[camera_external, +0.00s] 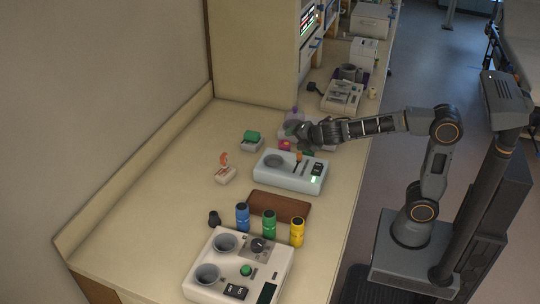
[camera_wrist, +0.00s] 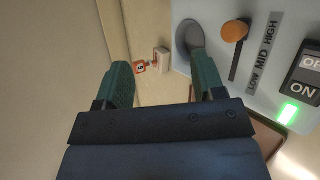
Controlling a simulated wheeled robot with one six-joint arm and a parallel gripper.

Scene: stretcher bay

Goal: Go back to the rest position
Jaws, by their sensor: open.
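My gripper (camera_external: 304,132) is at the end of my arm, which reaches left over the counter from the right side in the external view. It hangs above the far side of a pale blue device (camera_external: 285,179). In the wrist view my gripper (camera_wrist: 163,85) shows two green fingers spread apart with nothing between them. The same blue device (camera_wrist: 275,62) fills the right of that view, with an orange-knobbed slider (camera_wrist: 235,31) beside LOW MID HIGH, a grey round cup and an ON switch by a lit green light.
A white two-cup machine (camera_external: 240,262) stands in front. Blue, green and yellow cylinders (camera_external: 269,224) stand behind it near a brown tray (camera_external: 279,206). A small stand with an orange-red item (camera_external: 225,172) and a green-topped box (camera_external: 251,140) sit farther back. The left counter is clear.

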